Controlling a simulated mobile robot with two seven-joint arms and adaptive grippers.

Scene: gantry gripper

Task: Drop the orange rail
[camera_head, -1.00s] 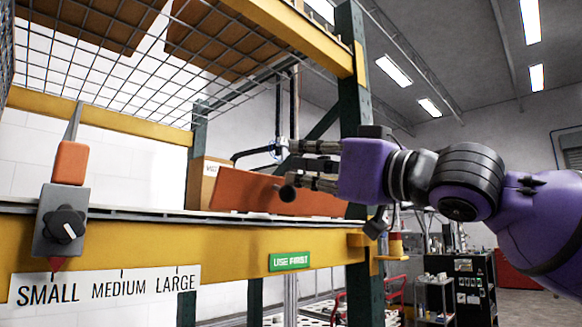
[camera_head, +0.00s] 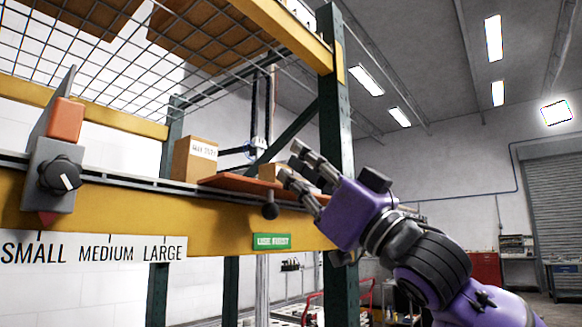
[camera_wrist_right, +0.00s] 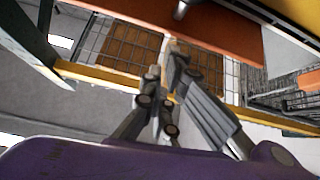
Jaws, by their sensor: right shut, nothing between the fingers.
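The orange rail (camera_head: 240,184) lies almost flat along the front of the shelf in the head view, its thin edge towards me. A dark round knob (camera_head: 270,211) sits just below its right part. The rail also shows as a wide orange strip (camera_wrist_right: 215,28) across the top of the right wrist view. My right gripper (camera_head: 292,161) is at the rail's right end, its fingers pointing up and left. It is shut and empty; in the right wrist view its fingertips (camera_wrist_right: 166,62) are close together below the rail. I cannot tell whether they touch it. My left gripper is not in view.
A cardboard box (camera_head: 195,160) stands on the shelf behind the rail. The yellow beam (camera_head: 205,218) and a dark green post (camera_head: 335,130) frame the shelf. A dial box (camera_head: 55,175) is at the left, and wire mesh (camera_head: 90,60) hangs above.

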